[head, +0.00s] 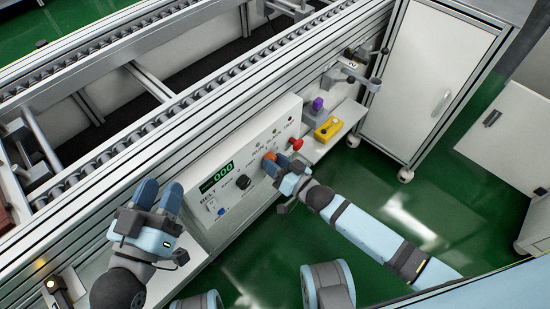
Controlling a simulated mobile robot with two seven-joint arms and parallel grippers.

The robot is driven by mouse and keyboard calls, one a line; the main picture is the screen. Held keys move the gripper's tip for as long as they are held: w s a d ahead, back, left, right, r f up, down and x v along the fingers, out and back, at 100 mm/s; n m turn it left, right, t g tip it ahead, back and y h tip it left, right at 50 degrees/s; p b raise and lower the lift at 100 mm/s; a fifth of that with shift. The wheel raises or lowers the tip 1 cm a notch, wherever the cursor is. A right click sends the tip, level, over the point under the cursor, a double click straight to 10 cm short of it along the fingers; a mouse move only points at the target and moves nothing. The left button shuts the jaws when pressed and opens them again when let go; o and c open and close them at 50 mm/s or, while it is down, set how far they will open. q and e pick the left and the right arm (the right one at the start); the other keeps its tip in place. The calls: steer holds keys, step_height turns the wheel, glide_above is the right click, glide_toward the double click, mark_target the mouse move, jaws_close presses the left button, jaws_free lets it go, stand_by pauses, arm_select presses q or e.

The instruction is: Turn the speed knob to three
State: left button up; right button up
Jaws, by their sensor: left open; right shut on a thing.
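The control panel (220,205) is a pale sloping box on the front of the conveyor, with a green display (216,177) that reads 000. A black knob (242,182) sits right of the display; its pointer and scale are too small to read. Further right, my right gripper (271,161) is shut on an orange knob (269,156), which its fingers partly cover. The knob labels are too small for me to tell which is the speed knob. My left gripper (159,192) is open and empty, left of the panel and apart from it.
A red button (296,144) is close to the right of my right gripper. A yellow box (328,129) and a purple block (317,103) are on the shelf beyond. A white cabinet (425,80) stands at the right. Rollers run behind the panel.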

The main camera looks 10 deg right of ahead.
arm_select(q)
steer(key=shift+a+f+g+y+p, duration=0.2)
steer(key=shift+f+g+y+p, duration=0.05)
steer(key=shift+f, duration=0.3)
steer(key=shift+a+f+g+y+p, duration=0.2)
steer(key=shift+a+f+g, duration=0.1)
steer(key=shift+f, duration=0.25)
steer(key=shift+a+f+g+y+p, duration=0.15)
steer(key=shift+f+g+y+p, duration=0.1)
steer(key=shift+f, duration=0.3)
arm_select(e)
steer(key=shift+m, duration=7.7)
steer(key=o, duration=0.9)
arm_select(q)
steer(key=shift+s+f, duration=0.1)
steer(key=shift+f, duration=0.15)
